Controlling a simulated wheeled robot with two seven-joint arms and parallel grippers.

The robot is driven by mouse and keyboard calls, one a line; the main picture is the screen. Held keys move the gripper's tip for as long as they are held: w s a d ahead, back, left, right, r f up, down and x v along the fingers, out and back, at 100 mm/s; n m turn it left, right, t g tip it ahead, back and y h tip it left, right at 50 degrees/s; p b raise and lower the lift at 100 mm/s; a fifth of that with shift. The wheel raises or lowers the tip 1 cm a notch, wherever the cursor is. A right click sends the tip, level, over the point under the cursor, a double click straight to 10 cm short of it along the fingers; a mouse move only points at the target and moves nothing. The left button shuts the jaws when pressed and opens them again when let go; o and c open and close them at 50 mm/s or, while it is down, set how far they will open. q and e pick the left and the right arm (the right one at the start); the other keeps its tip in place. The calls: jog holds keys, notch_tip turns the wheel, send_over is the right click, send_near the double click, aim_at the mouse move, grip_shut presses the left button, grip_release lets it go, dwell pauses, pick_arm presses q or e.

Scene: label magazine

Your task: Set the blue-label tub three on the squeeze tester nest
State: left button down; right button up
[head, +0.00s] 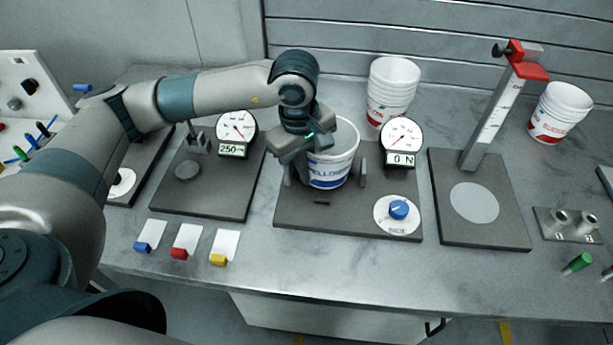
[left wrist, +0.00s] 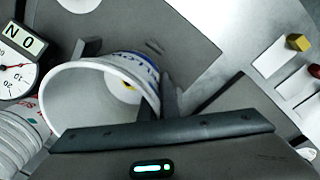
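The blue-label tub (head: 330,172) is white, with its open mouth up, over the dark base of the squeeze tester (head: 285,212) in the head view. Its bottom is between the upright jaws, the right one (head: 363,172) standing clear; I cannot tell whether it touches the nest. My left gripper (head: 308,150) is at the tub's left wall. In the left wrist view the tub (left wrist: 90,100) lies at the fingers (left wrist: 158,102), one seemingly inside the rim and one outside, close on the wall. My right gripper is out of view.
The tester's gauge (head: 401,135) reads 0 N, with a blue knob (head: 398,210) in front. Stacked red-label tubs (head: 392,92) stand behind, and more (head: 558,112) at right. A height gauge (head: 490,115) stands right, another dial tester (head: 210,185) left. Colored blocks with cards (head: 187,240) lie in front.

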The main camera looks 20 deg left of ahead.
aim_at(308, 190)
pick_arm(q)
notch_tip(308, 190, down, 3)
jog(key=shift+r+p, duration=0.2)
jog(key=shift+p, duration=0.25)
jog(key=shift+f, duration=0.1)
jog(key=shift+f, duration=0.15)
jog(key=c, duration=2)
grip_release()
jog(key=shift+c, duration=0.2)
